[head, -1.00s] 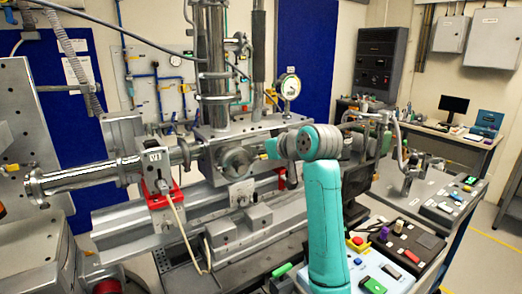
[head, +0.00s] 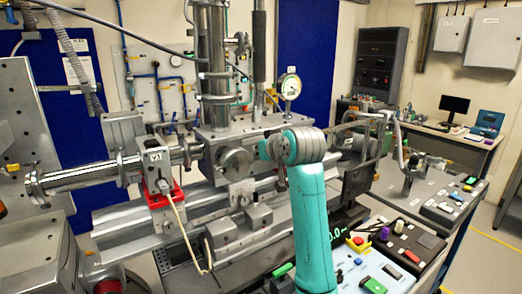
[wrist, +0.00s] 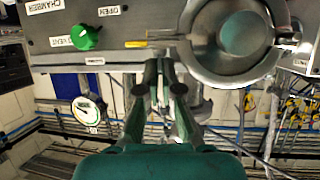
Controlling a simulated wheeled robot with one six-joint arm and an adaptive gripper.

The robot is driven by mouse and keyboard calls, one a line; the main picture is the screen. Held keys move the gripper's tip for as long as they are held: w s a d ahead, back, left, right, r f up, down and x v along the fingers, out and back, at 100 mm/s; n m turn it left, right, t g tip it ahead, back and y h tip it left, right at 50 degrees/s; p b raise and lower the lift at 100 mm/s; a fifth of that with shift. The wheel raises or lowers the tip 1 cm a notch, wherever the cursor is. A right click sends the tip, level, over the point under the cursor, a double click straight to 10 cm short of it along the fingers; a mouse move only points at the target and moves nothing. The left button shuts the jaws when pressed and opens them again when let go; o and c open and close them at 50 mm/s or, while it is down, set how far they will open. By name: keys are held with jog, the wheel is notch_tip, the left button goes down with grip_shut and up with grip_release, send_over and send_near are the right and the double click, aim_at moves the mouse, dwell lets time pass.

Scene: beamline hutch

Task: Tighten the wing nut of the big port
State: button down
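The big port appears to be the round metal flange (wrist: 236,42) at the upper right of the wrist view, in a grey panel. In the head view a round metal port (head: 236,163) shows on the chamber's front, just left of my arm's end. My gripper (wrist: 161,72) is in the middle of the wrist view, its fingertips close together, left of and below the flange at the panel's edge. I cannot make out the wing nut, or whether anything is between the fingertips.
A green knob (wrist: 86,37) sits on the panel among labels. A dial gauge (head: 290,86) stands on the chamber. A valve with a red base (head: 163,199) is to the left. A bench with control boxes (head: 410,246) is at the right.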

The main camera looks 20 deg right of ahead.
jog(key=shift+a+m+h, duration=0.15)
jog(key=shift+m+h, duration=0.55)
jog(key=shift+h, duration=0.15)
jog(key=shift+a+m+h, duration=0.15)
jog(key=shift+m+h, duration=0.55)
jog(key=shift+h, duration=0.15)
jog(key=c, duration=1.6)
grip_release()
jog(key=shift+c, duration=0.2)
